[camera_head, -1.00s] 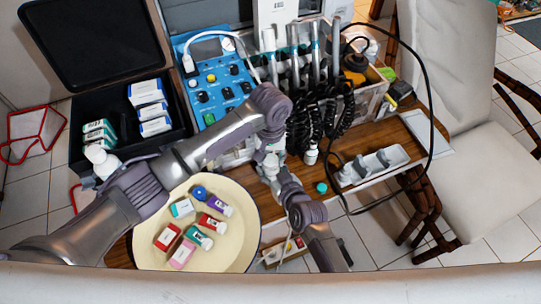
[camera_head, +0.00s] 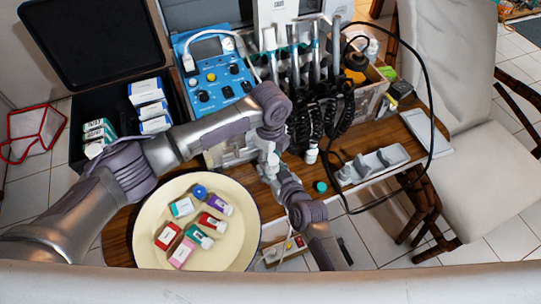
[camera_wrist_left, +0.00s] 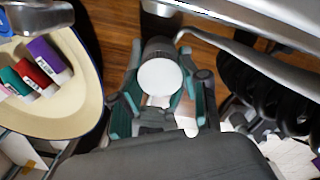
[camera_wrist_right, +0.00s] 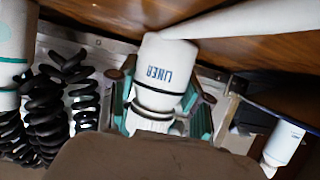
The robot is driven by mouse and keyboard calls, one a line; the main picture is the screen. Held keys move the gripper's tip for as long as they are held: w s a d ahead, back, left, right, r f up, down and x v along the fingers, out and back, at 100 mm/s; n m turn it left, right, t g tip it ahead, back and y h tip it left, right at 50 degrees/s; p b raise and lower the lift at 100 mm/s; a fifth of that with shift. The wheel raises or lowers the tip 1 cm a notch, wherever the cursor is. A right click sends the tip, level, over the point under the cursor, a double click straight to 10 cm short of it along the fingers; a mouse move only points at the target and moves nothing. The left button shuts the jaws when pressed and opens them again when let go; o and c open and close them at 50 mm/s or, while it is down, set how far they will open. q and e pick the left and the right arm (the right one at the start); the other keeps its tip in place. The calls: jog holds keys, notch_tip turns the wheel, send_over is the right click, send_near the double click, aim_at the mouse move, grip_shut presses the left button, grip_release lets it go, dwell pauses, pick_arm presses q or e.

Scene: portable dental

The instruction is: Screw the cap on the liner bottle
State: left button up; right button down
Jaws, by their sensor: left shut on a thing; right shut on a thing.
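The white liner bottle (camera_wrist_right: 165,65), with blue LINER lettering, is held between the fingers of my right gripper (camera_wrist_right: 158,105) in the right wrist view. My left gripper (camera_wrist_left: 160,100) is closed around a small piece with a round white end, seemingly the cap (camera_wrist_left: 160,77), in the left wrist view. Its darker side shows behind the white face. In the head view my left gripper (camera_head: 268,152) and right gripper (camera_head: 273,172) are close together above the wooden table. The contact between cap and bottle is hidden.
A cream plate (camera_head: 235,245) with several small coloured bottles lies at the left. Black coiled hoses (camera_head: 325,120) and a blue dental unit (camera_head: 215,75) stand behind the grippers. A white bottle (camera_head: 311,156), teal cap (camera_head: 321,187) and grey holder (camera_head: 375,163) are to the right.

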pick_arm(q)
jog(key=m, duration=0.4)
jog(key=shift+m, duration=0.4)
jog(key=m, duration=0.4)
jog(key=shift+m, duration=0.3)
jog(key=m, duration=0.4)
jog(key=shift+m, duration=0.3)
jog(key=m, duration=0.3)
jog(key=shift+m, duration=0.4)
jog(key=o, duration=0.7)
jog(key=shift+o, duration=0.2)
notch_tip(320, 180, up, 12)
